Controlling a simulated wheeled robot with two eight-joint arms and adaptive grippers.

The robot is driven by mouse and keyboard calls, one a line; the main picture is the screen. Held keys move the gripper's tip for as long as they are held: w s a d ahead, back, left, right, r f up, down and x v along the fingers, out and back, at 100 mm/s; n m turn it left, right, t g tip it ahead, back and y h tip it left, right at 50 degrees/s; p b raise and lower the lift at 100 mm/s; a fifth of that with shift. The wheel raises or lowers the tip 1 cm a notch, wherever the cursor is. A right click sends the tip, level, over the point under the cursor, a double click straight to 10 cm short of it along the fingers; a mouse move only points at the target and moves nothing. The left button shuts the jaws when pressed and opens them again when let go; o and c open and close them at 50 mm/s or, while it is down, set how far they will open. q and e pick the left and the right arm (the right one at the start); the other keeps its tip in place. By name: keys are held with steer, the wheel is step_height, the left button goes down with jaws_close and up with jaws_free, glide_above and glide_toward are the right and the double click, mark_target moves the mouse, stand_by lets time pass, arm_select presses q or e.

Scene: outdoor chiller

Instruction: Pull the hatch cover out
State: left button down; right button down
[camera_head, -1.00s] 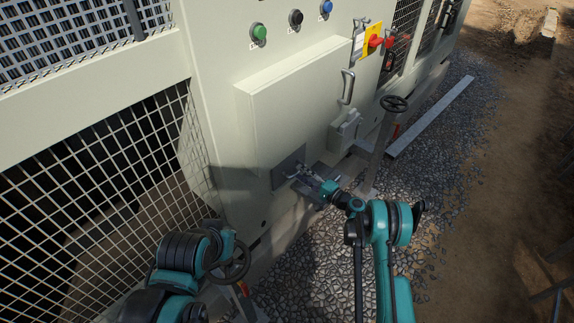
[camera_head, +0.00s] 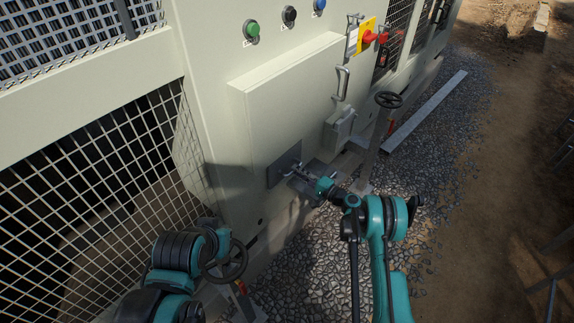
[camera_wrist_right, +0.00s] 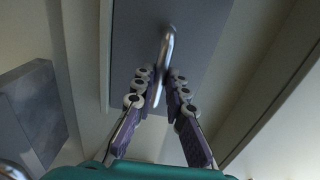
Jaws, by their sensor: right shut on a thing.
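The hatch cover (camera_head: 284,162) is a dark grey square plate low on the pale cabinet front, under a raised box panel. In the right wrist view the plate (camera_wrist_right: 190,22) fills the top middle, with a shiny metal handle (camera_wrist_right: 167,48) standing out from it. My right gripper (camera_head: 298,172) is at this handle. In the right wrist view its fingers (camera_wrist_right: 158,88) close around the handle from both sides. The head view does not clearly show whether the cover stands out from the cabinet. My left arm shows at the lower left, but its gripper is not visible.
A handwheel (camera_head: 388,99) stands on a post to the right, and another handwheel (camera_head: 229,264) is beside my left arm. A grey block (camera_wrist_right: 32,115) juts out at left in the wrist view. Open gravel (camera_head: 315,275) lies in front of the cabinet.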

steer(key=shift+s+d, duration=0.3)
steer(key=shift+d, duration=0.2)
steer(key=v, duration=0.3)
stand_by(0.4)
